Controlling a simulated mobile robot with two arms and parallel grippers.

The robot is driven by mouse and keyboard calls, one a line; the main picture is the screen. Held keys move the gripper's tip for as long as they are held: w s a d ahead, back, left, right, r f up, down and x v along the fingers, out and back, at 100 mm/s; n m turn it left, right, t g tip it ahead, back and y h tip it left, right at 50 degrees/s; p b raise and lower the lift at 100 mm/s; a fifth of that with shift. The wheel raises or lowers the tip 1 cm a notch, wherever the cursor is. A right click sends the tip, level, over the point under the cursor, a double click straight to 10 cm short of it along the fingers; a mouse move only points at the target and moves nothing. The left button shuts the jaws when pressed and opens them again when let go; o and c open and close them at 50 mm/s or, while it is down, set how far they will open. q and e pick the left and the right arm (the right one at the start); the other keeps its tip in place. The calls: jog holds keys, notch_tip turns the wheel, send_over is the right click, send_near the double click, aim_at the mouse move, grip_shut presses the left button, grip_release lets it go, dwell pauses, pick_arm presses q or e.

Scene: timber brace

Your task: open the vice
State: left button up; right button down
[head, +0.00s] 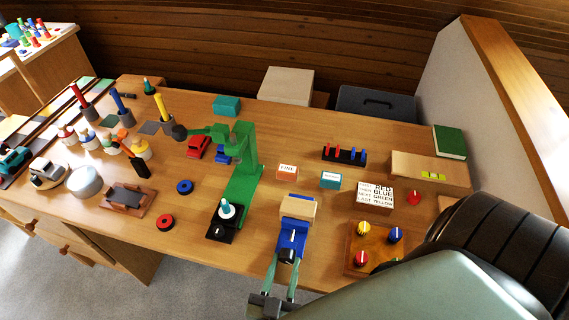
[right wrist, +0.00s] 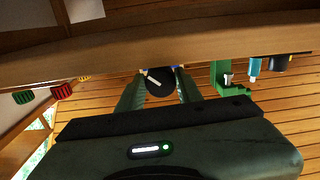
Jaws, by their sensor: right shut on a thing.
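The blue vice (head: 294,238) stands at the front edge of the workbench, right of centre in the head view. A light wooden block (head: 298,208) sits at its far end; I cannot tell how tightly it is held. The dark round handle hub (head: 287,256) with a pale bar is at the vice's near end. My right gripper (head: 284,262) reaches it from the front, with its green fingers shut on the hub. In the right wrist view the hub (right wrist: 159,84) lies between the fingertips (right wrist: 160,80). My left gripper is not in view.
A wooden board with coloured knobs (head: 366,270) stands close right of the vice. A lettered block (head: 375,196) lies behind right. The bench's front edge (right wrist: 230,47) is close to the gripper.

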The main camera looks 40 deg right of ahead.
jog(key=shift+s+r+n+p, duration=0.1)
jog(key=shift+r+n+p, duration=0.25)
jog(key=shift+n+p, duration=0.75)
jog(key=shift+f+n+p, duration=0.25)
jog(key=shift+n+p, duration=0.1)
jog(key=shift+n, duration=0.05)
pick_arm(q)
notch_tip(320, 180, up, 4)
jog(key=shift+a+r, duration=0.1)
pick_arm(e)
jog(key=shift+f, duration=0.1)
jog(key=c, duration=0.9)
grip_release()
jog(key=shift+c, duration=0.2)
